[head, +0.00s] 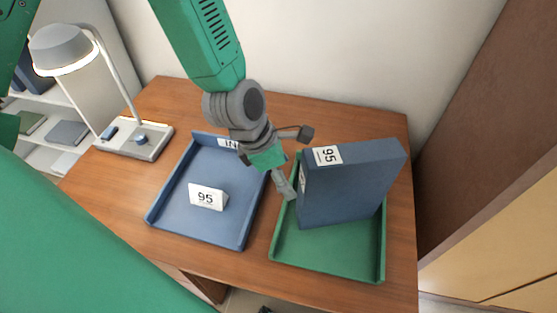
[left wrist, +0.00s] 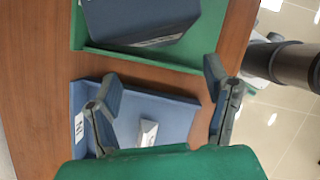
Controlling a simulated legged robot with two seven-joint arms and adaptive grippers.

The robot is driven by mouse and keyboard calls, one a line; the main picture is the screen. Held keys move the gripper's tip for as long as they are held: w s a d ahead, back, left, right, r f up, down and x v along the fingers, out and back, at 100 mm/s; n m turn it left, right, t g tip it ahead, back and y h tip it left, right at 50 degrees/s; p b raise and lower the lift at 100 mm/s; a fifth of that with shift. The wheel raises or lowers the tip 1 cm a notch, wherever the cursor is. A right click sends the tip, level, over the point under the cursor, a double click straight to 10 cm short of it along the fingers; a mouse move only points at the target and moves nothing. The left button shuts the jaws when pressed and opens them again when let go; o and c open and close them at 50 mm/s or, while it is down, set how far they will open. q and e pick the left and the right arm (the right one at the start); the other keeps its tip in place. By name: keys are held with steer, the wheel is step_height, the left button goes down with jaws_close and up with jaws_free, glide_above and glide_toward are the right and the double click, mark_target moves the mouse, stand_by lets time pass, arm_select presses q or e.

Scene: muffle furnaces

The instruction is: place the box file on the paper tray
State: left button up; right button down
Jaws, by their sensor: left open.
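A dark blue box file (head: 350,188) with a white "95" label stands upright in the green paper tray (head: 325,264), towards its back. In the left wrist view the box file (left wrist: 135,20) shows at the top, over the green tray (left wrist: 205,40). A blue paper tray (head: 240,222) lies to the left and holds a white card marked 95 (head: 207,197). My left gripper (head: 294,162) is open, with its fingers apart just left of the box file; whether one touches it is unclear. The open fingers also show in the left wrist view (left wrist: 162,82). My right gripper is not visible.
A lit desk lamp (head: 62,48) stands at the table's back left. Shelves (head: 55,125) are beyond it. A brown cabinet (head: 490,150) rises at the right. Bare wooden table (head: 110,195) shows left of the blue tray.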

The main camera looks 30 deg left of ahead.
arm_select(q)
step_height(320, 180, up, 4)
steer(key=s, duration=0.1)
steer(key=s+a+f+m+y, duration=0.1)
steer(key=s+a+f+m, duration=0.1)
steer(key=s+f+m, duration=0.3)
steer(key=s+a+f+m+g+y, duration=0.1)
steer(key=s+a+f+m, duration=0.2)
steer(key=m, duration=0.9)
steer(key=s+a+f+m+g+y, duration=0.1)
steer(key=s+a+f+m, duration=0.1)
steer(key=s+f+m, duration=0.6)
steer(key=shift+s+a+f+y, duration=0.1)
steer(key=shift+s+f+y, duration=0.1)
steer(key=shift+f, duration=0.3)
steer(key=shift+s+a+f+y, duration=0.1)
steer(key=shift+s+f, duration=0.05)
steer(key=shift+f, duration=0.35)
steer(key=shift+s+a+f+m, duration=0.2)
steer(key=shift+s+f+m, duration=0.05)
steer(key=shift+m, duration=0.45)
steer(key=shift+a, duration=0.3)
